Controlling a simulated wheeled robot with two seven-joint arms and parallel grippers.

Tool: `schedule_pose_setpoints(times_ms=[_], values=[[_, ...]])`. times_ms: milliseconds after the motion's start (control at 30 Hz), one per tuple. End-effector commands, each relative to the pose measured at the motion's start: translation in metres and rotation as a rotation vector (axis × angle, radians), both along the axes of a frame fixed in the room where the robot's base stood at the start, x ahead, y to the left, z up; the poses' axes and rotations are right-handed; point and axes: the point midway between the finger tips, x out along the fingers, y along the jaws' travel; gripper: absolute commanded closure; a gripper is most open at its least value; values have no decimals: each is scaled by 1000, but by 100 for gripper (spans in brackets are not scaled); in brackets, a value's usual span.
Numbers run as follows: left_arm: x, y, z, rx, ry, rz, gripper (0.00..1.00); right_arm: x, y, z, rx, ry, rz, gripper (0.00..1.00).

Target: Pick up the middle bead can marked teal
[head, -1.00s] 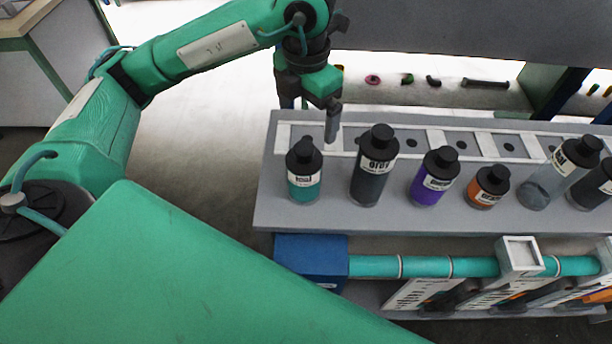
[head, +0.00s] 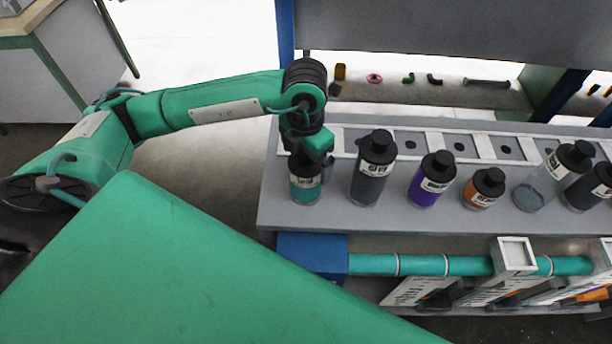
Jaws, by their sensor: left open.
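A can with a teal lower part (head: 305,191) and a white label stands at the left end of the row on the grey bench. Its label read "teal" a second ago; now its top and part of the label are hidden behind my left gripper (head: 311,160). The gripper is open and points down at the can's top. I cannot tell whether the jaws are around the cap or touch it. A taller, mostly clear can (head: 540,183) at the right has a label that may also read "teal". My right gripper is not in view.
A dark grey can (head: 371,187) stands close to the right, then a purple (head: 425,190) and an orange can (head: 479,197). Another dark can (head: 590,190) is at the right edge. A white slotted rack (head: 430,143) runs behind them. Bench surface in front is clear.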

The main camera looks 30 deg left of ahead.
Motion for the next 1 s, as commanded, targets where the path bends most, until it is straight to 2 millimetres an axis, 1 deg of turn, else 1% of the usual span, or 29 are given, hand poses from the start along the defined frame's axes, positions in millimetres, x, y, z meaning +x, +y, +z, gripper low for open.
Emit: schedule_pose_setpoints(times_ms=[33, 133, 367, 400, 467, 600, 667, 700, 767, 1000], values=[[-1, 0, -6, 1, 5, 1, 2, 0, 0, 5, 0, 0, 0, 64], [-1, 0, -14, 0, 2, -1, 2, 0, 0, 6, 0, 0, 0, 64], [0, 0, -17, 0, 1, -1, 2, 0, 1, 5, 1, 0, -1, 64], [0, 0, -17, 0, 1, -1, 6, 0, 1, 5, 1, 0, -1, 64], [0, 0, -17, 0, 1, -1, 18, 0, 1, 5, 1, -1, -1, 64], [0, 0, -17, 0, 1, -1, 45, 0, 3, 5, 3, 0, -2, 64], [0, 0, -17, 0, 1, -1, 57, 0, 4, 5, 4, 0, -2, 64], [0, 0, -17, 0, 0, -1, 65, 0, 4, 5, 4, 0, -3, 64], [0, 0, -17, 0, 0, -1, 76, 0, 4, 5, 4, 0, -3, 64], [0, 0, -16, 0, -1, -1, 77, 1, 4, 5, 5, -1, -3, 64]])
